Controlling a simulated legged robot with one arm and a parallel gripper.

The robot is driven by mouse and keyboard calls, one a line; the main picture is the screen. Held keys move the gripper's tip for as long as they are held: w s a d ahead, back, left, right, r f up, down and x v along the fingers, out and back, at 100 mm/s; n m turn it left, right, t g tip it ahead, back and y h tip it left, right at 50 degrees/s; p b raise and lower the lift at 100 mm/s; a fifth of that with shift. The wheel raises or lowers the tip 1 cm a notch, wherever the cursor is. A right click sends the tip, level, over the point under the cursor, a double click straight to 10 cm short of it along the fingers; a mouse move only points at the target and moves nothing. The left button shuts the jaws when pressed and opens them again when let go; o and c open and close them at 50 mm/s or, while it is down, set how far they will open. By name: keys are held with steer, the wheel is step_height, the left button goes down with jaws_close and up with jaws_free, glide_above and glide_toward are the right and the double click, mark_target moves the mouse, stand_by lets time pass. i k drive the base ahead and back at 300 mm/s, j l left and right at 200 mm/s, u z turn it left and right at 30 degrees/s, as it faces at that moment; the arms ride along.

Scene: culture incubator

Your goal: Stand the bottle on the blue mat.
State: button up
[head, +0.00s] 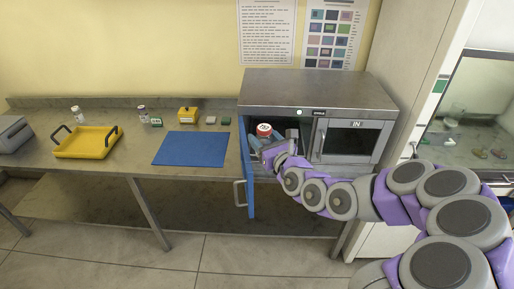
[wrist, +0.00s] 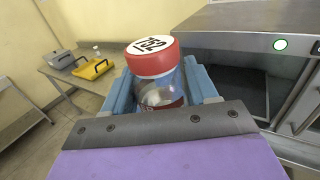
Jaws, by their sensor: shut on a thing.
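The bottle (wrist: 160,92) is clear with a red cap and a white label on top reading 752. My gripper (wrist: 162,84) is shut on it, with one light blue finger on each side. In the head view the bottle's cap (head: 264,129) shows at the opening of the incubator's left compartment, with my gripper (head: 262,142) around it. The bottle looks roughly upright; its base is hidden. The blue mat (head: 190,148) lies flat and empty on the bench, left of the incubator.
The steel incubator (head: 318,90) has its left door (head: 247,170) swung open toward the front; its right door (head: 350,142) is shut. A yellow tray (head: 88,142), small bottles (head: 142,114) and a yellow box (head: 187,115) stand around the mat.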

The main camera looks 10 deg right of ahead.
mark_target(194, 151)
steer(key=i+j, duration=0.2)
steer(key=j, duration=0.2)
steer(key=i+j, duration=0.2)
steer(key=j, duration=0.2)
steer(key=i+j, duration=0.2)
steer(key=j, duration=0.2)
steer(key=i+j, duration=0.2)
steer(key=j, duration=0.2)
steer(key=i+j, duration=0.2)
steer(key=j, duration=0.2)
steer(key=i+j, duration=0.2)
steer(key=j, duration=0.2)
steer(key=i+j, duration=0.2)
steer(key=j, duration=0.2)
steer(key=i+j, duration=0.2)
steer(key=j, duration=0.2)
